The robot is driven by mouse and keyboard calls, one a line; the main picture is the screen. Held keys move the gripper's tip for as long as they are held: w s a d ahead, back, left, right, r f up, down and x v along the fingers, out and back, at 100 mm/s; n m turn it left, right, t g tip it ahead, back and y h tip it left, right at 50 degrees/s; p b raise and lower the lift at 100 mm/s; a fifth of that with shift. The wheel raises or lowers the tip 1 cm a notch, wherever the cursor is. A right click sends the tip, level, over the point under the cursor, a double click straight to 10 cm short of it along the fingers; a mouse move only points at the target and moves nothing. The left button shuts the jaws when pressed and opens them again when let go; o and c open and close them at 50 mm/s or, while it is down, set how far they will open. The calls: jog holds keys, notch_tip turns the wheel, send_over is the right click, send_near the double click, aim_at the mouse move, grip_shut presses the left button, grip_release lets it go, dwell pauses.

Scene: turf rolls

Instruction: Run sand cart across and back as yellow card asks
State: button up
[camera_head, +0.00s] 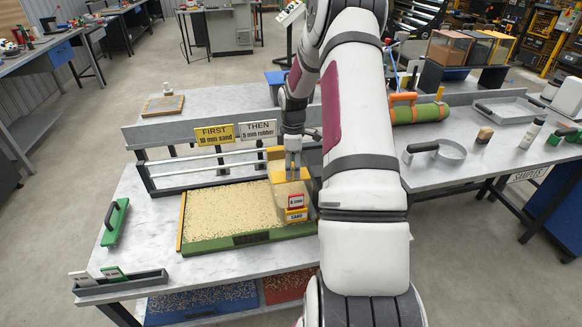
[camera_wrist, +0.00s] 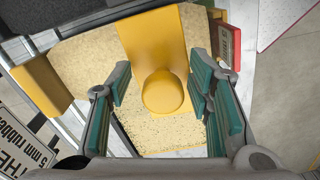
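The sand cart (camera_head: 298,198), a yellow box with a red label and a yellow "SAND" label, stands at the right end of the green-edged turf tray (camera_head: 222,243). Pale grains cover the tray's bed. The yellow card (camera_head: 214,134) reads "FIRST 10 mm sand". My gripper (camera_head: 292,168) points down over the cart. In the wrist view, the cart's round yellow knob (camera_wrist: 165,92) lies between the teal finger pads of my gripper (camera_wrist: 160,98), with gaps on both sides. My gripper is open. My arm hides what lies right of the cart.
A white card (camera_head: 258,129) reads "THEN 5 mm rubber". Rails (camera_head: 215,163) run behind the tray. A green-handled tool (camera_head: 115,222) lies left of it. Blue (camera_head: 203,301) and red (camera_head: 288,286) bins of granules stand below. A green roll (camera_head: 420,112) lies on the right bench.

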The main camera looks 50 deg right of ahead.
jog(key=shift+w+a, duration=0.15)
jog(key=shift+r, duration=0.3)
notch_tip(320, 180, up, 11)
jog(key=shift+r, duration=0.2)
jog(key=f+n, duration=0.2)
jog(key=f, duration=0.2)
jog(key=f+n, duration=0.2)
jog(key=f, duration=0.2)
jog(key=f+n+p, duration=0.1)
jog(key=f+n, duration=0.1)
jog(key=f, duration=0.2)
jog(key=shift+w+a, duration=0.2)
jog(key=shift+a, duration=0.2)
dwell(0.4)
grip_shut()
